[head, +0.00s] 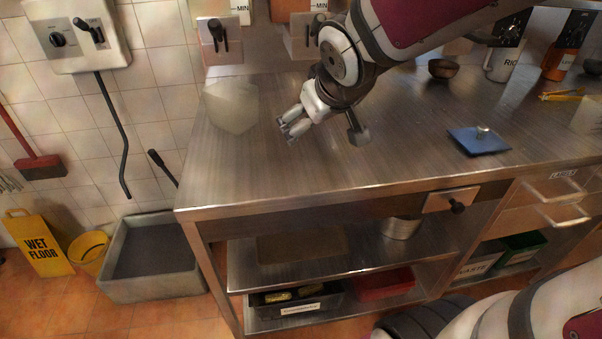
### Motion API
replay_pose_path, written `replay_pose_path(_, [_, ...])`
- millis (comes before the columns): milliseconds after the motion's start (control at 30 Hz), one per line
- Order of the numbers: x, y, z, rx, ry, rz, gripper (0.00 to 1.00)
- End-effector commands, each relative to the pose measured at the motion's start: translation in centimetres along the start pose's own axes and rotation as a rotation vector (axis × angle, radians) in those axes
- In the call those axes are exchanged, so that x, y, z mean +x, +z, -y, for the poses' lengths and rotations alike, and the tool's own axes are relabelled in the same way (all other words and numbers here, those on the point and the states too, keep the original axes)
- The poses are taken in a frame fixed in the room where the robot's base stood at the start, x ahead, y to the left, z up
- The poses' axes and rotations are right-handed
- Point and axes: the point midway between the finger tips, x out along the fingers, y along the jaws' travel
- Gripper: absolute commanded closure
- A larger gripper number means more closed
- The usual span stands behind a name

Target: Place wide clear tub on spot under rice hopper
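A pale, see-through tub (231,107) stands on the steel counter (330,182) near its back left corner. It is below and slightly in front of the left wall dispenser (220,38), apparently a hopper with a black lever. A second dispenser (303,38) hangs to its right. Which one holds rice cannot be read. My gripper (286,130) is above the counter, right of the tub and apart from it, its fingers pointing down and left. Nothing shows between the fingers, but their gap is too small to judge. My arm comes from the upper right and hides part of the wall behind.
A blue lid-like plate with a knob (478,141) lies on the right of the counter. A dark bowl (443,69), a white canister (502,64) and an orange canister (559,63) stand behind it. The counter's front middle is clear. A grey basin (152,286) is on the floor at left.

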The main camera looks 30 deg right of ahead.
Motion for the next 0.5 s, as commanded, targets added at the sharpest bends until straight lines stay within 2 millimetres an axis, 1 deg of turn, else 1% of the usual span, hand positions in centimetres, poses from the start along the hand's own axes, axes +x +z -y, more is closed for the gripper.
replay_pose_path(33, [-2.0, 1.6, 0.6, 0.016, -0.005, 0.049, 0.0])
replay_pose_path(167, [-6.6, 7.1, 2.6, 0.057, -0.051, 0.217, 0.0])
replay_pose_path(200, [-8.0, 8.8, 3.4, 0.066, -0.074, 0.266, 0.0])
replay_pose_path(267, [-10.1, 11.2, 4.5, 0.077, -0.112, 0.335, 0.0])
replay_pose_path(300, [-11.3, 12.7, 5.2, 0.079, -0.138, 0.378, 0.0])
replay_pose_path(400, [-13.9, 15.6, 6.7, 0.079, -0.197, 0.464, 0.0])
replay_pose_path(500, [-15.6, 17.5, 7.6, 0.073, -0.238, 0.52, 0.0])
